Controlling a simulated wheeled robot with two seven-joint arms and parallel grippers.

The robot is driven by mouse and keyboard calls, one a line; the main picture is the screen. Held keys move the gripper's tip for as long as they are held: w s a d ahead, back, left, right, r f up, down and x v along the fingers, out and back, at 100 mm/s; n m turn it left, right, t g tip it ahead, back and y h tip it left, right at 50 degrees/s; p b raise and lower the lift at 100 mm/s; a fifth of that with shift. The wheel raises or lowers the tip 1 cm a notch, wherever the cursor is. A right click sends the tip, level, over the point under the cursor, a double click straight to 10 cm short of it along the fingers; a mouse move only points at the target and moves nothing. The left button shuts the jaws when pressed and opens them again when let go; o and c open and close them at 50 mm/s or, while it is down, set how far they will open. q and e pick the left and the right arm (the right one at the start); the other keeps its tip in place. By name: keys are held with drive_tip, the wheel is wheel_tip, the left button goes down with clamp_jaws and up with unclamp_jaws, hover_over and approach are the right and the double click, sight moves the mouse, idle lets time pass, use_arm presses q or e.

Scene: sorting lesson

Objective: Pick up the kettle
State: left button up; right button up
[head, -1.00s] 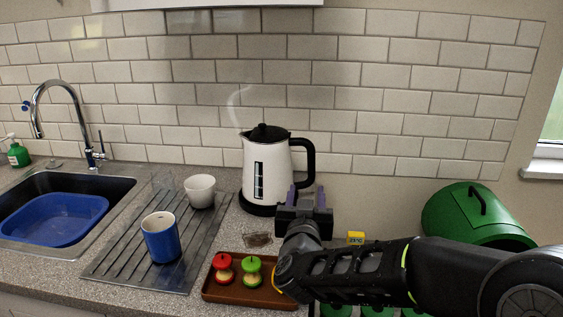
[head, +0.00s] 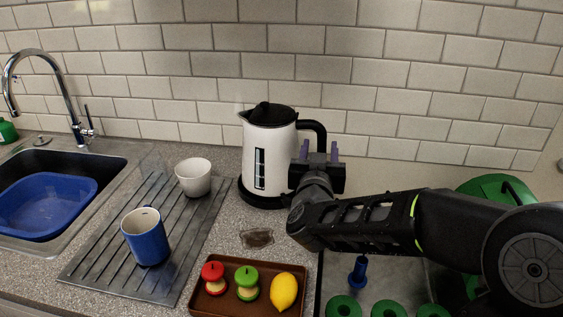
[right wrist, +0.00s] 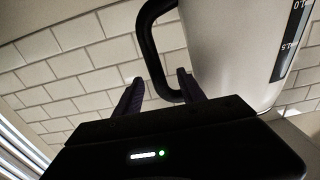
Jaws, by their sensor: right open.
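The white kettle (head: 276,150) with a black lid and black handle stands upright on its black base (head: 262,197) near the tiled wall. Its black handle (right wrist: 152,50) also shows in the right wrist view, beside the white body (right wrist: 222,50). My right gripper (head: 319,150) is open at the handle side of the kettle. In the right wrist view, its purple fingers (right wrist: 160,88) point up toward the lower end of the handle, one on each side of it. I cannot tell whether they touch it. The left gripper is not in view.
A blue mug (head: 146,242) and a white cup (head: 193,178) stand on the ridged drainer (head: 100,265). A brown tray (head: 222,309) holds two apple-like items and a lemon (head: 284,291). A dark spill (head: 257,238) lies before the kettle. The sink (head: 110,165) is left.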

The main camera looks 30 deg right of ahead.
drive_tip(key=shift+w+d, duration=0.45)
drive_tip(key=shift+w, duration=0.1)
drive_tip(key=shift+p+x, duration=0.45)
drive_tip(key=shift+x, duration=2.15)
drive_tip(key=shift+s+d, duration=0.1)
clamp_jaws()
drive_tip(key=shift+r, duration=0.2)
